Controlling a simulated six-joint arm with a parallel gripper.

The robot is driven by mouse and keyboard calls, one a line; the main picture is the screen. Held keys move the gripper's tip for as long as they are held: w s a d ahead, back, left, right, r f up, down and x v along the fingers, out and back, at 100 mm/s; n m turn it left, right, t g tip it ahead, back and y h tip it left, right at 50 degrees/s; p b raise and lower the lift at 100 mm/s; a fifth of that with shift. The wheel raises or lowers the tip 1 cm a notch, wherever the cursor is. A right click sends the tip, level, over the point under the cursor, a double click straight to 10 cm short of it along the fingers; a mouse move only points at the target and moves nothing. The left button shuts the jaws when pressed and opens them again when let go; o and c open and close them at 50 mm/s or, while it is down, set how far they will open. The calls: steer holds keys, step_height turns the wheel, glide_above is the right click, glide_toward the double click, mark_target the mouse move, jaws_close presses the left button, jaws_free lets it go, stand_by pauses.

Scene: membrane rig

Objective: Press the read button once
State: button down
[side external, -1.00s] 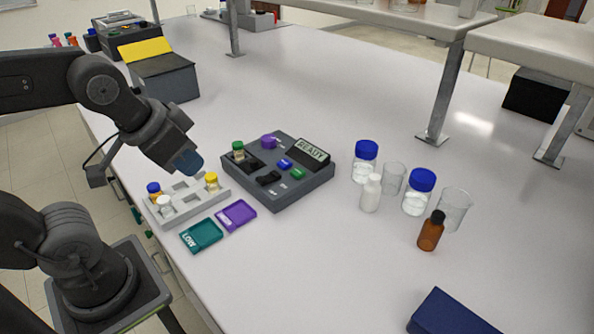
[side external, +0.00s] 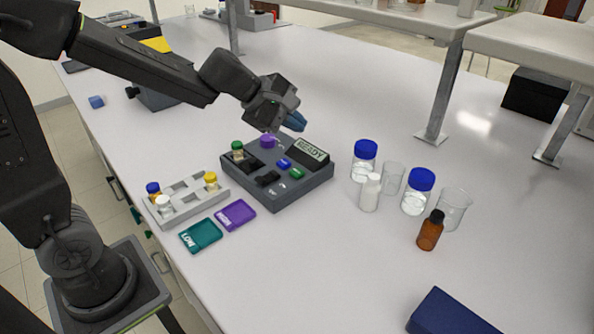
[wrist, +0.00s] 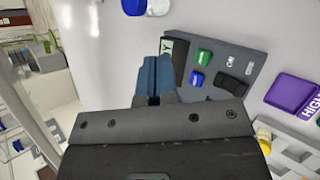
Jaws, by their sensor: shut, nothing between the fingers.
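The grey rig (side external: 262,196) stands mid-table with a display (side external: 311,150) reading READY. On its top are a blue button (side external: 284,164) and a green button (side external: 297,173). Both also show in the wrist view, blue (wrist: 197,79) and green (wrist: 204,56). Their small labels are too blurred to tell which is the read button. My gripper (side external: 296,121) is shut and empty, with blue fingertips, above and behind the rig near the display. In the wrist view the fingers (wrist: 154,72) appear beside the display (wrist: 177,52), left of both buttons, not touching them.
The rig also carries a green-capped vial (side external: 238,150), a purple knob (side external: 268,141) and a black switch (side external: 268,178). A vial rack (side external: 188,203), teal tray (side external: 201,235) and purple tray (side external: 236,214) lie left. Bottles and beakers (side external: 392,177) stand right.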

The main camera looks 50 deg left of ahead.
mark_target(297, 173)
steer(key=w+n, duration=0.1)
steer(key=w+a+f+n, duration=0.1)
steer(key=shift+a+f+n, duration=0.3)
steer(key=shift+f, duration=0.1)
steer(key=shift+f, duration=4.3)
steer(key=shift+f, duration=0.4)
